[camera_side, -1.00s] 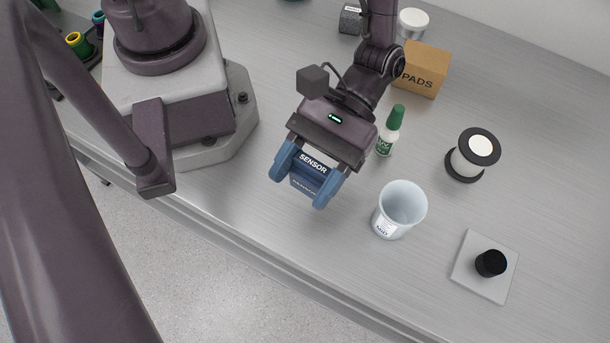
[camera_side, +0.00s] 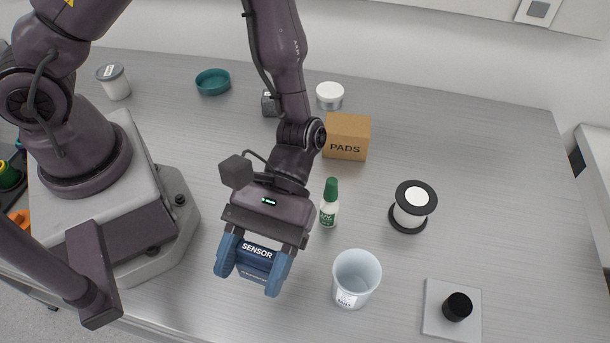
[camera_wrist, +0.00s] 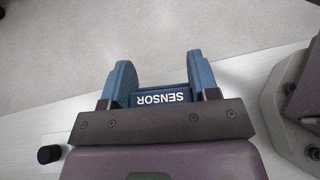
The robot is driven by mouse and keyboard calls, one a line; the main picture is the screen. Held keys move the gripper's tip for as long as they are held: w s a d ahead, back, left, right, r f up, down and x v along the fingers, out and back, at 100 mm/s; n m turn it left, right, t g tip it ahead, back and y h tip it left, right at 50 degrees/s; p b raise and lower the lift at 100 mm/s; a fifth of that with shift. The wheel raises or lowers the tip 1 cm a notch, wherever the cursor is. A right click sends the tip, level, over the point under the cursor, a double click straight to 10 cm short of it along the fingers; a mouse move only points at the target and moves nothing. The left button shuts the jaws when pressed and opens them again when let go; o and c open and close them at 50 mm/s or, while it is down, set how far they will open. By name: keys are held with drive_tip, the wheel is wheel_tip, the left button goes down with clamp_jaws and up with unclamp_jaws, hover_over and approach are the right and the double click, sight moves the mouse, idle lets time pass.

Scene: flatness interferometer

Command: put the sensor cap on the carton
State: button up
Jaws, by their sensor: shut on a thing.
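The sensor cap (camera_side: 256,254) is a dark blue piece with white SENSOR lettering. My gripper (camera_side: 252,266) has its blue fingers shut on it, one on each side, near the front of the bench. In the wrist view the cap (camera_wrist: 163,98) shows between the fingers, its lettering upside down. The fingers hide its sides, and its height above the bench is hard to tell. The carton (camera_side: 346,138) is a brown box marked PADS, standing farther back and to the right of my gripper, beyond the green-capped bottle. Its top looks bare.
The green-capped bottle (camera_side: 329,204) stands between my gripper and the carton. A translucent cup (camera_side: 357,280) is right of my gripper. A black-flanged spool (camera_side: 410,208), a grey plate (camera_side: 437,318) with a black knob (camera_side: 457,307), and a white-lidded jar (camera_side: 330,96) stand around.

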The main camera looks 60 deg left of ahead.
wheel_tip(320, 180, up, 10)
drive_tip(key=n+t+h, duration=0.1)
drive_tip(key=n+t, duration=1.8)
drive_tip(key=t, duration=0.1)
hover_over(357, 126)
wheel_tip(357, 126, down, 4)
wheel_tip(357, 126, down, 9)
drive_tip(key=shift+a, duration=0.1)
drive_tip(key=o, duration=0.9)
drive_tip(key=shift+f, duration=0.1)
